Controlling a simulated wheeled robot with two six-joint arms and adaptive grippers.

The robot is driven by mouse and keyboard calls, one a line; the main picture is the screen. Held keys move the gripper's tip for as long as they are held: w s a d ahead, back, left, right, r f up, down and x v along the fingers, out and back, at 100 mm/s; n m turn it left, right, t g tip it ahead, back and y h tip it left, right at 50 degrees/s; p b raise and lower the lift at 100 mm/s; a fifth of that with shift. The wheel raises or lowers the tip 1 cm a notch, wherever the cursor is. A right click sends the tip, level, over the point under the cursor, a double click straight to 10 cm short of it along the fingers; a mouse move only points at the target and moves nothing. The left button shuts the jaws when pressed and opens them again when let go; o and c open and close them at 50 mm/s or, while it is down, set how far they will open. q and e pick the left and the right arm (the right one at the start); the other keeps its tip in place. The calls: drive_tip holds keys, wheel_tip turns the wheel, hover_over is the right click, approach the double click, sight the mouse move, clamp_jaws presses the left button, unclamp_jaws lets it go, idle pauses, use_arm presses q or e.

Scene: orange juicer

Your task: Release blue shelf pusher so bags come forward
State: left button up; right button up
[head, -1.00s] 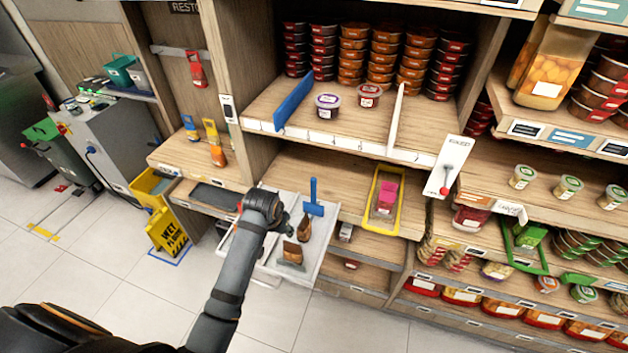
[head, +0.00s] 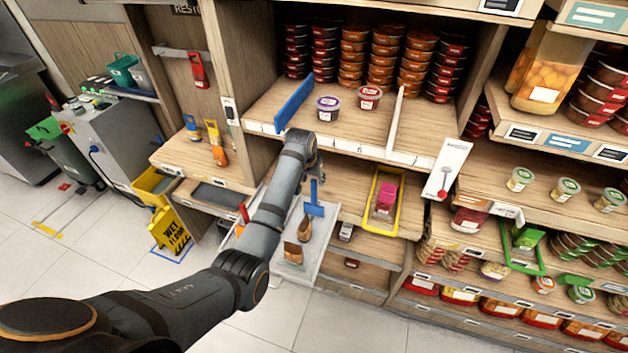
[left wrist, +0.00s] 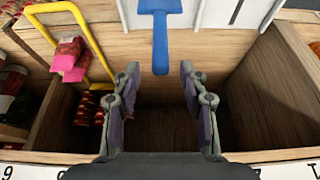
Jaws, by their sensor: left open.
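The blue pusher (head: 314,207), a T-shaped piece with an upright handle, stands in the white tray (head: 322,238) on the lower shelf. Two small brown bags (head: 304,228) are in the tray in front of it. My left gripper (head: 314,172) is above and behind the tray, its fingers mostly hidden by my wrist. In the left wrist view the left gripper (left wrist: 160,75) is open and empty. The blue pusher's flat handle (left wrist: 160,38) points down toward the gap between the fingers. I cannot tell whether they touch. My right gripper is out of view.
A blue divider (head: 294,103) stands on the shelf above, near the arm. A yellow-framed holder (head: 384,200) with a pink item is right of the tray. A yellow wet-floor sign (head: 168,230) stands on the floor at left. The floor in front is clear.

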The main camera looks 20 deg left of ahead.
sight(313, 181)
use_arm(q)
drive_tip(key=shift+x, duration=2.15)
clamp_jaws()
